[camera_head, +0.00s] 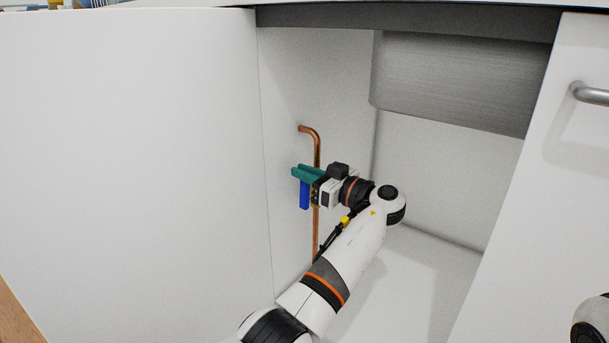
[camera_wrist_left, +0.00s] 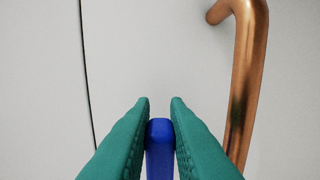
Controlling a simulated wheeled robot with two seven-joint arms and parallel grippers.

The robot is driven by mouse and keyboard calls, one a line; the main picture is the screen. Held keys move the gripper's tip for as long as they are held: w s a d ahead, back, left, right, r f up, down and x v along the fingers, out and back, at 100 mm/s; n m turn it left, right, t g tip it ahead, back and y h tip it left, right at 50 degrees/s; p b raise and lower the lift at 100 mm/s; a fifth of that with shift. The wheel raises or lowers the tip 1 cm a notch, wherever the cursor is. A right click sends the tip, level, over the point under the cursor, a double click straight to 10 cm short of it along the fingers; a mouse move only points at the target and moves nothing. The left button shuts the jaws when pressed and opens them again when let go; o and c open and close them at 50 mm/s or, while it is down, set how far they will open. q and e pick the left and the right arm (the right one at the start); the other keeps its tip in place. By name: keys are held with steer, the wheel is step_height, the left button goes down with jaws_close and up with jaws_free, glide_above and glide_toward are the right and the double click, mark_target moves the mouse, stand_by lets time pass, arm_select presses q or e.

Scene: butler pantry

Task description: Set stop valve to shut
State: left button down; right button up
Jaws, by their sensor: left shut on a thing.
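The stop valve sits on a vertical copper pipe (camera_head: 316,152) inside the open cabinet. Its blue lever (camera_head: 304,196) shows below the green fingers and hangs down, looking roughly parallel to the pipe. My left gripper (camera_head: 302,171) is shut on the blue lever. In the left wrist view the blue lever (camera_wrist_left: 160,150) stands between the two green fingers, and the copper pipe (camera_wrist_left: 245,85) is to its right. The valve body is mostly hidden behind the gripper. My right gripper is not in view.
A large white door or panel (camera_head: 130,170) fills the left. A grey metal basin (camera_head: 455,80) hangs at the upper right of the cabinet. A white front with a metal handle (camera_head: 590,94) stands at the right. The cabinet floor (camera_head: 425,285) is clear on the right.

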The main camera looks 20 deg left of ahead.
arm_select(q)
steer(key=shift+s+d+f+t+y+b, duration=0.3)
steer(key=shift+d+y+b, duration=0.55)
steer(key=shift+b, duration=0.8)
steer(key=shift+s+d+f+t+y+b, duration=0.2)
steer(key=shift+d+t+y+b, duration=0.3)
steer(key=shift+y+b, duration=0.9)
steer(key=shift+s+d+f+t+y+b, duration=0.3)
steer(key=shift+d+y+b, duration=0.45)
steer(key=shift+b, duration=1.1)
